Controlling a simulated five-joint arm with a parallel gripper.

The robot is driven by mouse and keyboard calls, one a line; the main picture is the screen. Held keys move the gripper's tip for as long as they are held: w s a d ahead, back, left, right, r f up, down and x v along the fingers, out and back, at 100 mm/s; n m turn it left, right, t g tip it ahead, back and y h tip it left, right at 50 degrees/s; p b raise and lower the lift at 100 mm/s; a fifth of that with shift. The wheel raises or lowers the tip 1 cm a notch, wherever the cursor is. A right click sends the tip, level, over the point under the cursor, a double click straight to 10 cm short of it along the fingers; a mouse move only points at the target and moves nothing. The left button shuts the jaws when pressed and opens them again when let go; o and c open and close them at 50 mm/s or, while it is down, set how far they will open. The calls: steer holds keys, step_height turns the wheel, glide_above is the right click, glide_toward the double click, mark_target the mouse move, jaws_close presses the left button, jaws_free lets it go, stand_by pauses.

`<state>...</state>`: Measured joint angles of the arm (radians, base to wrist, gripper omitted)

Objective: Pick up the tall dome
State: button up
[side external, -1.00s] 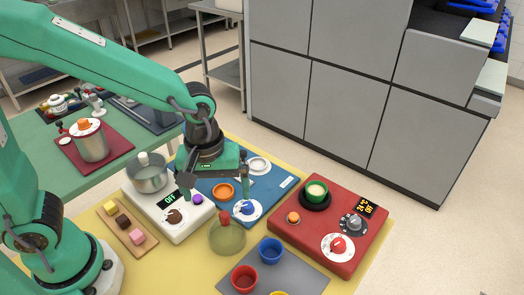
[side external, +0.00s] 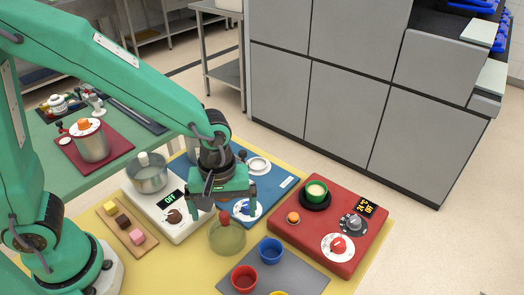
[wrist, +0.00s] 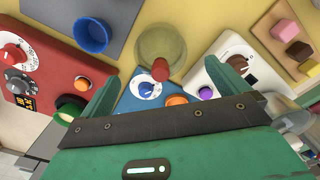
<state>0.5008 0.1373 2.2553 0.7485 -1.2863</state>
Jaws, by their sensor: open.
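The tall dome (side external: 227,238) is a see-through olive cover with a red knob on top. It stands upright on the yellow table top in the side view. My gripper (side external: 228,200) is open and empty, fingers pointing down, just above and behind the dome's knob in that view. In the wrist view the dome (wrist: 160,45) is at the top centre. Its red knob (wrist: 160,70) shows between my two spread fingers (wrist: 165,85), just beyond their tips. I see no contact between the fingers and the dome.
A white scale-like unit (side external: 170,222) with a pot (side external: 150,176) is at left. A blue panel (side external: 268,185) lies behind. A red control box (side external: 335,232) is at right. A grey tray (side external: 290,280) with red (side external: 244,278) and blue (side external: 271,250) cups is in front.

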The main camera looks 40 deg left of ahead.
mark_target(226, 227)
steer(key=shift+f, duration=0.15)
steer(key=shift+w+a+f, duration=0.1)
steer(key=shift+f, duration=2.35)
steer(key=shift+c, duration=0.4)
steer(key=c, duration=0.7)
